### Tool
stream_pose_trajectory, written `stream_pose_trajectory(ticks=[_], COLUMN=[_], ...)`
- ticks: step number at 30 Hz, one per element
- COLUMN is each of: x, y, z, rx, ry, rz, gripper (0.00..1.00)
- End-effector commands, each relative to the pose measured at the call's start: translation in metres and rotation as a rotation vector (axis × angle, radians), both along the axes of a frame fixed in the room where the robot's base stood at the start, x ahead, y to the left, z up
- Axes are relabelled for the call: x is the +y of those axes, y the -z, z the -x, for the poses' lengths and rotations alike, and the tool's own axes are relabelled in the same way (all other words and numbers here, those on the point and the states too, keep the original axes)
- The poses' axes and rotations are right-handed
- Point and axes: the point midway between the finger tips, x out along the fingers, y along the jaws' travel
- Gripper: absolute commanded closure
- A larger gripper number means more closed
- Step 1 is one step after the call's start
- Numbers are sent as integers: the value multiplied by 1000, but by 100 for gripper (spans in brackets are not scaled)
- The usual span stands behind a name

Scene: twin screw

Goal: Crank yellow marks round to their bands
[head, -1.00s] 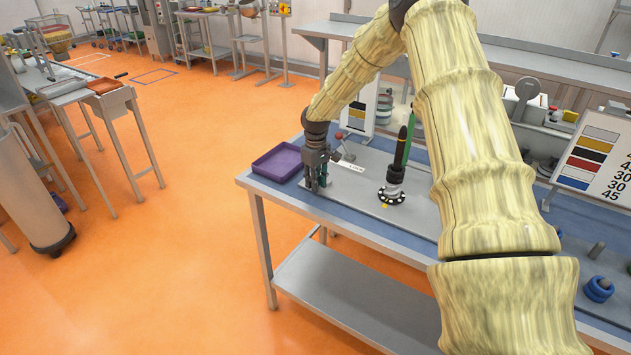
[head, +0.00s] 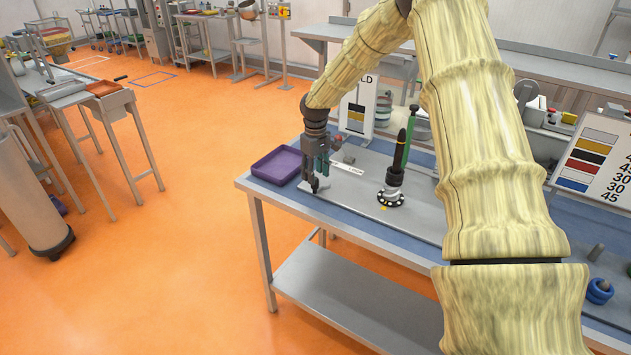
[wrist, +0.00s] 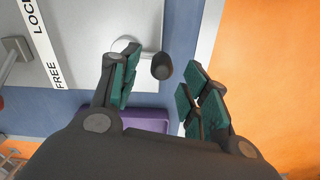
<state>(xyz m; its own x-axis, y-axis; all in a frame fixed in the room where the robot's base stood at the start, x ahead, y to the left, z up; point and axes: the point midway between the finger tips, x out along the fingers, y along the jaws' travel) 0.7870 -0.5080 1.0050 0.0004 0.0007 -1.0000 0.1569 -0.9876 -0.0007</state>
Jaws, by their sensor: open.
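My gripper (head: 318,187) is open and points down at the left end of the grey plate (head: 345,205). In the wrist view, a dark knob (wrist: 161,66) on a pale stem lies between the teal finger pads, nearer the left finger. I see no clear contact with it. A black-and-white ringed dial (head: 391,198) stands on the plate to the right, with a small yellow mark (head: 383,208) at its near side. A black upright handle (head: 398,152) rises above the dial, and a green rod (head: 411,130) stands behind it. Band charts (head: 357,108) (head: 597,160) stand behind.
A purple tray (head: 276,166) sits at the bench's left end. A strip lettered LOCK and FREE (wrist: 42,42) lies on the plate, near a red-knobbed lever (head: 337,140). A blue ring (head: 599,290) lies at the right. Open orange floor lies left.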

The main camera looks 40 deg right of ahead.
Motion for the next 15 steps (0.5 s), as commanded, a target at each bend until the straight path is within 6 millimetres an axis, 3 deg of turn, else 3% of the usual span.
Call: stream_pose_trajectory(ticks=[6,15], x=[0,-1], y=[-41,-70], z=[-1,0], rx=[-2,0], ry=[-2,0], rz=[1,0], gripper=[54,54])
